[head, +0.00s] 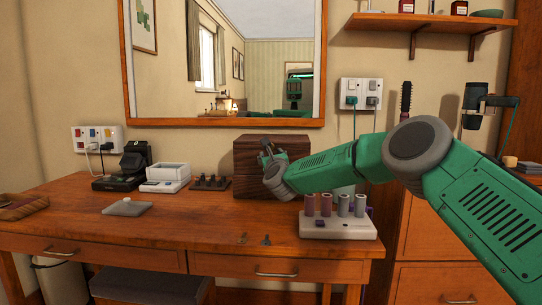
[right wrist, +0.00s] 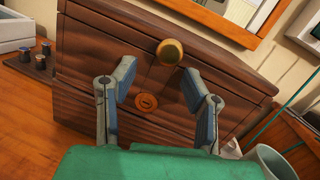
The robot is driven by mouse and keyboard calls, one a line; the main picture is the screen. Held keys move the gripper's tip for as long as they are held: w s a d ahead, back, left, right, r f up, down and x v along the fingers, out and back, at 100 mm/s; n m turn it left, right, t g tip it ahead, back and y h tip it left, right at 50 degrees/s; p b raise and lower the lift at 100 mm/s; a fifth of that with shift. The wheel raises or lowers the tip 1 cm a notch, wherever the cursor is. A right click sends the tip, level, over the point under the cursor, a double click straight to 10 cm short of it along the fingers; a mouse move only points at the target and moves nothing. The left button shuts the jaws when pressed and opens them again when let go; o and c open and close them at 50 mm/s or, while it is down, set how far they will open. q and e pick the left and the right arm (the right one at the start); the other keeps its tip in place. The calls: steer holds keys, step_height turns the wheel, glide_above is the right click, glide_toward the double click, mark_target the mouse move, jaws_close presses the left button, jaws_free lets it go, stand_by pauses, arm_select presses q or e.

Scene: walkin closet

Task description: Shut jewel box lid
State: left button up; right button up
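The jewel box is a dark wooden box (head: 242,160) at the back of the dresser top, below the mirror. In the right wrist view its front (right wrist: 85,75) fills the middle, with a round brass knob (right wrist: 170,52) high up and a brass keyhole plate (right wrist: 146,101) lower down. Seams run across the front; I cannot tell whether the lid stands slightly open. My right gripper (head: 266,152) is in front of the box. Its fingers (right wrist: 156,80) are apart and empty, below the knob in the picture. My left gripper is not in view.
A white holder with several cylinders (head: 338,226) stands right of the box, under my right arm. Left are a dark peg stand (head: 210,184), a white box (head: 168,174) and a black device (head: 125,168). A grey flat piece (head: 126,207) lies further forward. The dresser's front middle (head: 190,225) is mostly clear.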

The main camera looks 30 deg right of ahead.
steer(key=v, duration=1.2)
steer(key=shift+f, duration=0.15)
stand_by(0.3)
